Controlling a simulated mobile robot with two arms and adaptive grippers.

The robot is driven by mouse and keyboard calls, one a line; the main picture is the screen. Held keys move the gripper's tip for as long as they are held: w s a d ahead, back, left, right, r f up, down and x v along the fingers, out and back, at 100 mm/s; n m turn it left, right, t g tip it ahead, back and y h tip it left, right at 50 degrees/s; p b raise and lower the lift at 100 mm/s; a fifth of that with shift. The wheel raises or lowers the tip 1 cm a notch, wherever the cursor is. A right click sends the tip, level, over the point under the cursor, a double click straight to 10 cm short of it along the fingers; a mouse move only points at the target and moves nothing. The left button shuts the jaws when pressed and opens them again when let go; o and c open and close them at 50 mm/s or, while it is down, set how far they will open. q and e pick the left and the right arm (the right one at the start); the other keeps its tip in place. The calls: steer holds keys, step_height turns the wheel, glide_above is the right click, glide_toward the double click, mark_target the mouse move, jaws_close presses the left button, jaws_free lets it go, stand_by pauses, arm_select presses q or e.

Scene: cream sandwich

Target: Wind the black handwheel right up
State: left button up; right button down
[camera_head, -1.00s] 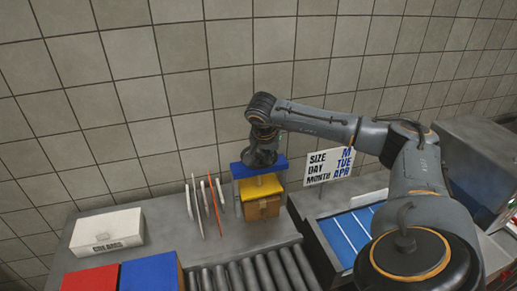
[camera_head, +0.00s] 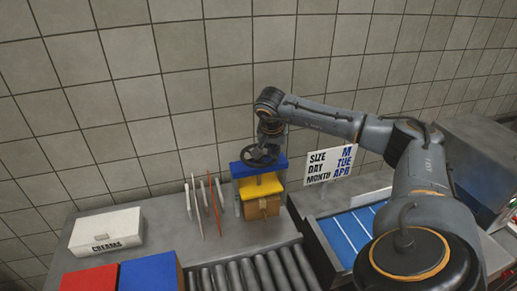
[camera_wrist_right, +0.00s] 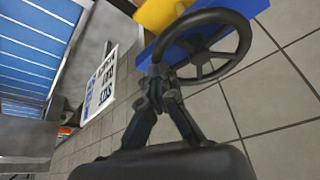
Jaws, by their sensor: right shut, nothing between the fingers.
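The black handwheel (camera_head: 260,156) sits on top of the blue part (camera_head: 240,168) of a small press, above a yellow block (camera_head: 262,185) and a wooden box (camera_head: 262,210). In the right wrist view, the handwheel's spoked rim (camera_wrist_right: 240,40) fills the upper middle, with the blue part (camera_wrist_right: 262,8) behind it. My right gripper (camera_head: 268,142) is over the wheel. In the right wrist view its fingers (camera_wrist_right: 163,78) are shut and empty, close by the near edge of the rim. I cannot tell whether they touch it. My left gripper is not in view.
Thin upright plates (camera_head: 205,208) stand left of the press. A white box (camera_head: 108,231) and red (camera_head: 90,278) and blue (camera_head: 150,272) blocks lie further left. A roller conveyor (camera_head: 255,272) runs in front. A date sign (camera_head: 330,164) and a blue-striped tray (camera_head: 350,232) are to the right.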

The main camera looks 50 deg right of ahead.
steer(key=shift+f, duration=0.15)
steer(key=shift+w+d+r+p, duration=0.1)
steer(key=shift+w+r+p, duration=0.1)
steer(key=shift+r+p, duration=0.75)
steer(key=shift+r, duration=0.25)
steer(key=shift+s+r, duration=0.1)
steer(key=shift+s, duration=0.05)
steer(key=shift+w+a, duration=0.35)
steer(key=p, duration=0.2)
glide_above(246, 155)
steer(key=s+a, duration=0.1)
steer(key=a, duration=0.1)
steer(key=shift+s+d, duration=0.1)
